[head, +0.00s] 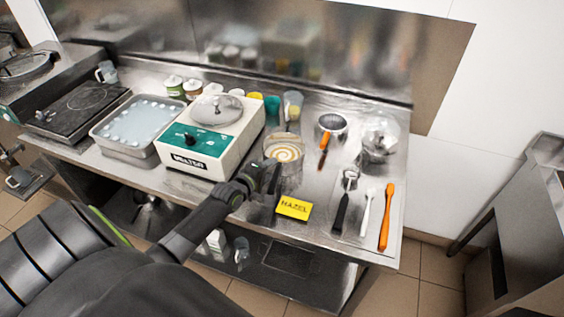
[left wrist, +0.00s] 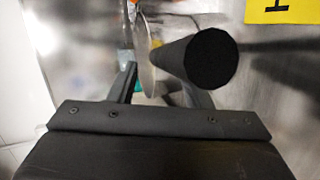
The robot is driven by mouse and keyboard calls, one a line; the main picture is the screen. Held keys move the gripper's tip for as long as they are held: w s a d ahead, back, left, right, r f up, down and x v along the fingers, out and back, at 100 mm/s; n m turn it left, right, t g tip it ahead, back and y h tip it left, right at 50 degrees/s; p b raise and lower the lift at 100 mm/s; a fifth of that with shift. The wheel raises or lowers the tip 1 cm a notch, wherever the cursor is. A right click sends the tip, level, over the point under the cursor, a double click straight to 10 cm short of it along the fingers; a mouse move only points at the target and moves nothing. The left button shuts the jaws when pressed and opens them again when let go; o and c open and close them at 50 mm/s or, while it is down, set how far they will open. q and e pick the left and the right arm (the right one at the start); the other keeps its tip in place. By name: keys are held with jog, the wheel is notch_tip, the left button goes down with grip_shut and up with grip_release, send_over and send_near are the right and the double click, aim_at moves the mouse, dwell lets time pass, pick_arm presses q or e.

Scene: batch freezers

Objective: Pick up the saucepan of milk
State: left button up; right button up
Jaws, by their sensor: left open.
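The saucepan (head: 284,150) stands on the steel counter, right of the white melter. Its pale contents show a tan swirl. In the left wrist view a thick black handle (left wrist: 210,62) points at the camera, with a thin metal rim (left wrist: 146,55) beside it. My left gripper (head: 268,182) is at the front side of the saucepan, over the counter. It is open; in the wrist view its fingers (left wrist: 160,88) stand apart, and the handle overlaps the right finger. I cannot tell whether they touch. My right gripper is not in view.
The white-and-green melter (head: 192,150) is close left of the gripper. A yellow label card (head: 293,208) lies just right. A tray (head: 125,155) is at left.

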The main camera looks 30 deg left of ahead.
pick_arm(q)
jog(key=shift+x, duration=1.5)
